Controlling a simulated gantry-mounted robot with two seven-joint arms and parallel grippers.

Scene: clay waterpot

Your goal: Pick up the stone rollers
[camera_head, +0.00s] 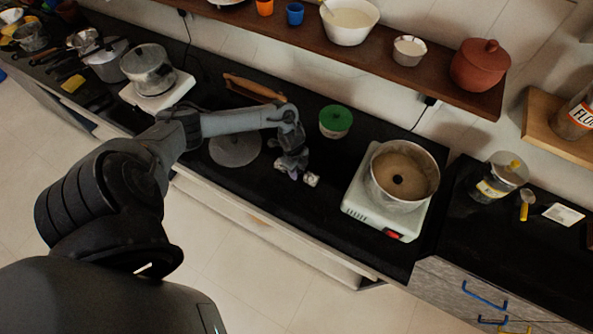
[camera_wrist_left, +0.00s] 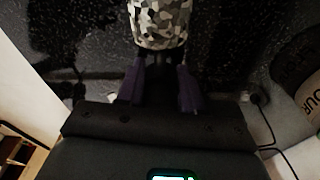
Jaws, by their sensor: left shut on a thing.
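A short grey, black and white speckled cylinder, which looks like a stone roller (camera_wrist_left: 161,24), sits between the purple fingers of my left gripper (camera_wrist_left: 160,66) in the left wrist view. The gripper is shut on it. In the head view my left gripper (camera_head: 290,169) is low over the dark counter, and the roller (camera_head: 311,179) shows as a small pale piece at its tip. I cannot tell whether the roller touches the counter. No second roller can be clearly made out. My right gripper is not in view.
A white stove with a pot (camera_head: 401,172) stands right of the gripper. A green-lidded bowl (camera_head: 335,120) is behind it. A round grey disc (camera_head: 236,149) lies to the left. A wooden shelf (camera_head: 370,62) runs along the wall. The counter front (camera_head: 290,222) is clear.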

